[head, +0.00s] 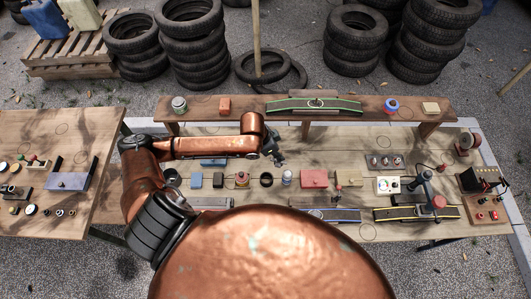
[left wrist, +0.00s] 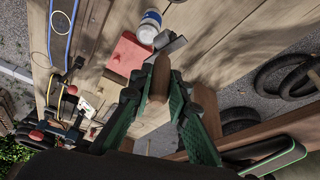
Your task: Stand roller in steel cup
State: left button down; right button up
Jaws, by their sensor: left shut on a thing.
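My left gripper (head: 275,157) reaches in from the left above the middle of the bench. In the left wrist view its green fingers (left wrist: 167,85) are shut on a brown wooden handle (left wrist: 159,80), with a grey metal piece (left wrist: 171,47) beyond it; this looks like the roller. The fingers partly hide it, and it is too small to make out in the head view. A dark open round cup (head: 266,180) stands on the bench just below the gripper; another (head: 172,178) stands farther left. I cannot tell which is the steel cup. My right gripper is not in view.
A white bottle with blue (head: 287,178) and a red box (head: 313,178) stand right of the middle cup. A raised shelf (head: 240,107) runs behind, close to the gripper. Tyres (head: 190,35) are stacked beyond.

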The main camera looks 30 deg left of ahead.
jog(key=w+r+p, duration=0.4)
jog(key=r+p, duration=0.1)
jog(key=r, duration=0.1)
pick_arm(q)
jog(key=s+a+f+m+b, duration=0.1)
jog(key=s+f+b, duration=0.1)
jog(key=f, duration=0.4)
jog(key=s+a+f+m+g+h+b, duration=0.1)
jog(key=s+a+f+m+b, duration=0.1)
jog(key=f+b, duration=0.3)
jog(key=shift+a+f+m, duration=0.15)
jog(key=shift+f+m, duration=0.15)
jog(key=shift+f, duration=0.05)
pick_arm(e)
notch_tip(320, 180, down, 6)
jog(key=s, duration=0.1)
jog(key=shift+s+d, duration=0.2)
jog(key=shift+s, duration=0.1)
pick_arm(q)
jog(key=shift+p, duration=0.3)
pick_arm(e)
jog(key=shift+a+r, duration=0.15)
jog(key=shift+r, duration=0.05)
pick_arm(q)
jog(key=shift+f, duration=0.15)
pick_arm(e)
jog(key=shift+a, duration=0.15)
